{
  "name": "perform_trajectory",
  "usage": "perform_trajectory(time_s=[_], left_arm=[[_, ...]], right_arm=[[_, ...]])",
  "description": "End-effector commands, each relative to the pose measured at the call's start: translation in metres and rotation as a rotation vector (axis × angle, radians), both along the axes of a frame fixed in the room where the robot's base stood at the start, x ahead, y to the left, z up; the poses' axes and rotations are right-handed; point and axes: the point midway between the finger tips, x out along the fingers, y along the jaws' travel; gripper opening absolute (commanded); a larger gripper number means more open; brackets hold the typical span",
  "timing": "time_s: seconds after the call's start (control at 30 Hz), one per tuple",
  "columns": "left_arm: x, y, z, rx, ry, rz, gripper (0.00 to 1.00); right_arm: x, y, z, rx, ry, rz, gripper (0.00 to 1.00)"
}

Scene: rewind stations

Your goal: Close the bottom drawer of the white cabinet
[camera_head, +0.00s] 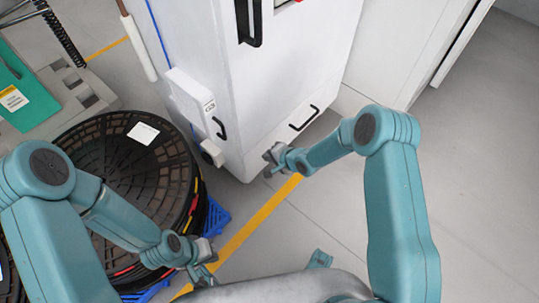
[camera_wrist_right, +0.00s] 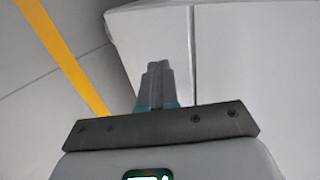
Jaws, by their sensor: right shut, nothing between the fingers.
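The white cabinet (camera_head: 285,60) stands upright at the centre of the head view. Its lowest front panel, the bottom drawer (camera_head: 285,133), carries a black bar handle (camera_head: 303,118). From this angle I cannot tell how far the drawer sticks out. My right gripper (camera_head: 269,158) is low beside the drawer's lower front, left of the handle; contact cannot be made out. In the right wrist view, its fingers (camera_wrist_right: 157,75) are together and empty, in front of a white panel (camera_wrist_right: 155,45) with a vertical seam. My left gripper (camera_head: 207,258) hangs near the floor at lower left, its jaws unclear.
A stack of round black ribbed reels (camera_head: 130,165) stands on a blue pallet (camera_head: 217,217) left of the cabinet. A grey-green machine part (camera_head: 50,95) is at far left. Floor at right is clear.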

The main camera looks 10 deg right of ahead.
Motion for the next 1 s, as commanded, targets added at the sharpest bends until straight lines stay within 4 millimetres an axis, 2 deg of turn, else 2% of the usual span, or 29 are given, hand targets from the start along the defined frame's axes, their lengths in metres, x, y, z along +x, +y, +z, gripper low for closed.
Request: perform_trajectory(time_s=[0.03, 0.1, 0.33, 0.5, 0.87, 0.97, 1.0], left_arm=[[-0.001, -0.001, 0.008, 0.0, 0.001, -0.003, 0.0], [-0.002, -0.002, 0.014, -0.002, 0.003, -0.008, 0.0], [-0.005, -0.005, 0.029, -0.004, 0.009, -0.02, 0.0], [-0.006, -0.006, 0.035, -0.004, 0.01, -0.024, 0.0], [-0.006, -0.006, 0.035, -0.004, 0.011, -0.024, 0.0], [-0.006, -0.006, 0.035, -0.004, 0.011, -0.024, 0.0], [-0.006, -0.006, 0.035, -0.004, 0.011, -0.024, 0.0]], right_arm=[[-0.005, -0.005, 0.012, -0.001, 0.0, -0.002, 0.0], [-0.011, -0.009, 0.022, 0.001, 0.0, -0.002, 0.0], [-0.035, -0.028, 0.051, -0.001, 0.001, -0.001, 0.0], [-0.049, -0.038, 0.065, 0.0, 0.001, -0.001, 0.0], [-0.054, -0.04, 0.072, -0.001, -0.006, 0.007, 0.0], [-0.082, -0.03, 0.067, 0.015, 0.065, 0.0, 0.0], [-0.101, -0.027, 0.063, 0.01, 0.112, -0.003, 0.0]])
